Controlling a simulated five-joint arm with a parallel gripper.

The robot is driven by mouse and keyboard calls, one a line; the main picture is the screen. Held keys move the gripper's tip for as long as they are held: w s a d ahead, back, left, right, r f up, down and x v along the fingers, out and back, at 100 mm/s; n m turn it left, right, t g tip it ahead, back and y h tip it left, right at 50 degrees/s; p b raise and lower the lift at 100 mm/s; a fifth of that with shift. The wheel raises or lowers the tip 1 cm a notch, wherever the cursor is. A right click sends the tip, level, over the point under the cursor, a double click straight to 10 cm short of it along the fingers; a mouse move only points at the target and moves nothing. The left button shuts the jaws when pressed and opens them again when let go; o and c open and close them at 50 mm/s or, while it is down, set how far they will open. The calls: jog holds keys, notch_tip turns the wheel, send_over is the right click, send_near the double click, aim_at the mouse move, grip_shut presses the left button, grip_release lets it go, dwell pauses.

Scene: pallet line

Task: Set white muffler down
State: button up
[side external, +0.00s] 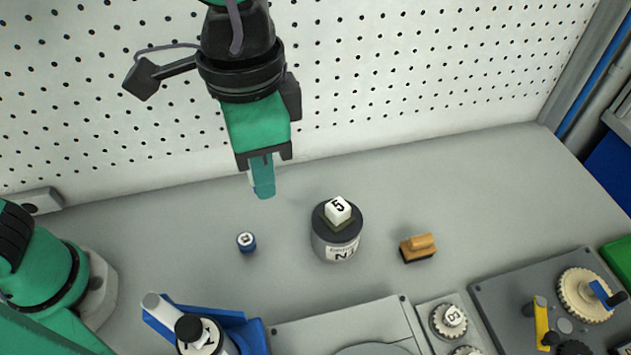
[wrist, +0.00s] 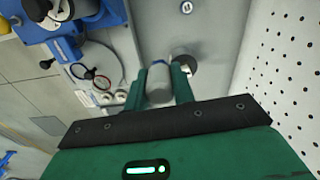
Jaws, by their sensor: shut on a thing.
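The white muffler (wrist: 158,84) is a pale, rounded cylinder between my two fingers in the wrist view. My gripper (wrist: 158,88) is shut on it, with a green finger on each side. In the side external view my gripper (side external: 262,188) points down above the grey bench, in front of the perforated wall. There the near finger hides most of the muffler; only a thin pale edge shows at its left. The held piece appears to be clear of the bench.
A dark-topped grey cylinder (side external: 330,250) with a white cube (side external: 338,210) on top stands right of my gripper. Bare bench (side external: 175,225) lies to the left.

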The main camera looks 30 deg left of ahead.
jog(key=w+a+r, duration=0.1)
jog(key=w+r, duration=0.4)
jog(key=r, duration=0.3)
jog(key=w+r, duration=0.6)
jog(key=r, duration=0.3)
jog(key=shift+w+a+r, duration=0.15)
jog(key=shift+a+r, duration=0.1)
jog(key=shift+a, duration=0.1)
jog(key=shift+d+f, duration=0.1)
jog(key=m, duration=1.9)
send_over(341, 300)
notch_tip(341, 300, down, 37)
jog(key=shift+f, duration=3.85)
jog(key=shift+f, duration=0.1)
